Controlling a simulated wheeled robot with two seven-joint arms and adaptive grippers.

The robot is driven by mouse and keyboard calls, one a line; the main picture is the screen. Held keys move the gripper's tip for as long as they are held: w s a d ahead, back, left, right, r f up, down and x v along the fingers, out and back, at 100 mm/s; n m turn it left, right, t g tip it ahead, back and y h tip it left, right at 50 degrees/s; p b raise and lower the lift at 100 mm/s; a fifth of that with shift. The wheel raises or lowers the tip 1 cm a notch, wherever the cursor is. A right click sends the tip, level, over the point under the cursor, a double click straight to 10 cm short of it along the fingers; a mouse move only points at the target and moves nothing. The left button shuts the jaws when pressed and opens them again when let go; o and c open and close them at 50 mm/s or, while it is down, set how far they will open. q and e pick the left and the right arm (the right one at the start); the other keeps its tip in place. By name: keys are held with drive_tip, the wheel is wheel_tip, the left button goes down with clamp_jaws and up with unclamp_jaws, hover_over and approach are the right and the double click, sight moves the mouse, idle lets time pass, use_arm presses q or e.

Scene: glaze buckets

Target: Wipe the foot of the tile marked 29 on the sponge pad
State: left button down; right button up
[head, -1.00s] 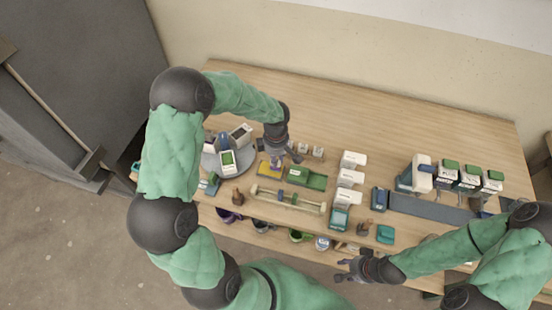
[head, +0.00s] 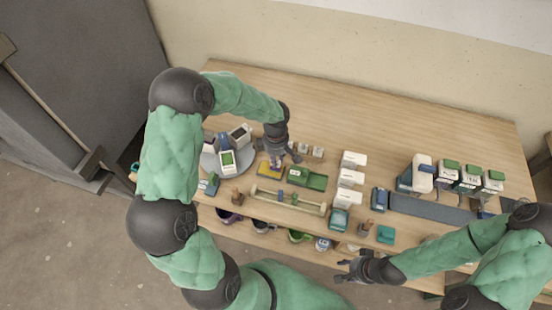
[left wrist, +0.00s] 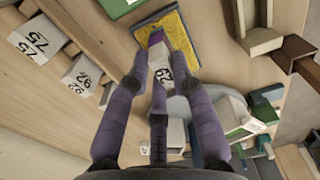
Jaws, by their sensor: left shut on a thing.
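My left gripper (head: 277,160) is shut on the tile marked 29 (left wrist: 162,76), a white tile with a purple end. The number appears upside down in the left wrist view. The yellow sponge pad (head: 268,173) lies on the table below the gripper. In the left wrist view the tile's purple end is over the near edge of the pad (left wrist: 178,34); I cannot tell whether they touch. My right gripper (head: 343,271) is open and empty in front of the table's front edge.
A grey round stand (head: 246,158) with several tiles is left of the pad. A green box (head: 308,179) sits to its right. Small white numbered tiles (head: 312,151) stand behind. A wooden rack (head: 288,200) lies in front. The back of the table is clear.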

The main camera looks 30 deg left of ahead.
use_arm(q)
drive_tip(key=shift+s+a+f, duration=0.1)
drive_tip(key=shift+a, duration=0.05)
drive_tip(key=shift+s+a, duration=0.2)
drive_tip(key=shift+a, duration=0.5)
drive_tip(key=shift+a, duration=0.15)
drive_tip(key=shift+s+a, duration=0.15)
drive_tip(key=shift+a, duration=0.6)
drive_tip(key=shift+d+b, duration=0.1)
drive_tip(key=shift+b, duration=0.2)
drive_tip(key=shift+w+d+b, duration=0.25)
drive_tip(key=shift+d+b, duration=0.1)
drive_tip(key=shift+d, duration=0.45)
drive_tip(key=shift+d, duration=0.15)
